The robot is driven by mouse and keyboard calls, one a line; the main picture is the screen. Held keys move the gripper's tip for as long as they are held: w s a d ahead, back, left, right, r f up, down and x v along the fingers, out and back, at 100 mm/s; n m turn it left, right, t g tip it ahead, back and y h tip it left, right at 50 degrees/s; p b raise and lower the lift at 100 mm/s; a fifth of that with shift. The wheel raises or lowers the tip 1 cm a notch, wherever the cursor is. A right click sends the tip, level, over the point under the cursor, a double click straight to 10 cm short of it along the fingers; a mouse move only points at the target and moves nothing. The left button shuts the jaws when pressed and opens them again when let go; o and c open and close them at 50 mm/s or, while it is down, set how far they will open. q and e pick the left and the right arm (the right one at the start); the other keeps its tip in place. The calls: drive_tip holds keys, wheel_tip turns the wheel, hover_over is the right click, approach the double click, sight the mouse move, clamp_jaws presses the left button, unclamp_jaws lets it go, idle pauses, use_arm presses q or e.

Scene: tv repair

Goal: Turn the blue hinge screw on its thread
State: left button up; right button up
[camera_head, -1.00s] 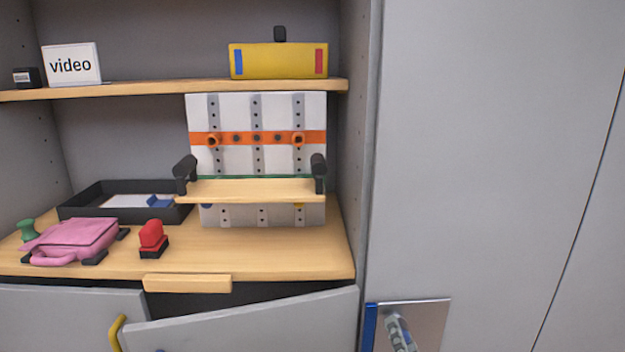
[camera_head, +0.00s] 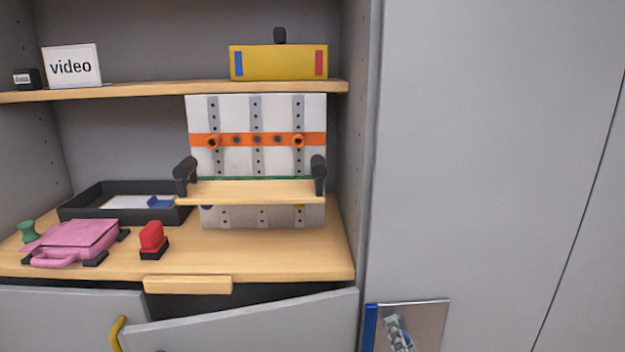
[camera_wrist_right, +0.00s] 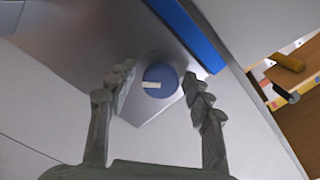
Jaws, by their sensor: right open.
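The blue hinge screw (camera_wrist_right: 160,68) shows in the right wrist view as a round blue head with a pale, nearly level mark. It sits on a grey metal hinge plate (camera_wrist_right: 95,50) beside a blue strip (camera_wrist_right: 187,32). My right gripper (camera_wrist_right: 158,84) is open, with one finger on each side of the screw; I cannot tell whether either touches it. In the head view the right gripper (camera_head: 398,334) is at the bottom, in front of the plate (camera_head: 432,318) and right of its blue strip (camera_head: 370,326). The screw is not discernible there. My left gripper is not in view.
The plate is on a tall grey panel (camera_head: 480,150), otherwise bare. On the left, a wooden worktop (camera_head: 300,255) holds a pink case (camera_head: 75,240), a red-topped item (camera_head: 152,238), a black tray (camera_head: 100,188) and a white board (camera_head: 235,160). A cabinet door (camera_head: 250,320) stands ajar below.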

drive_tip(key=s+p, duration=0.3)
drive_tip(key=s, duration=0.4)
drive_tip(key=shift+d, duration=0.15)
idle(0.5)
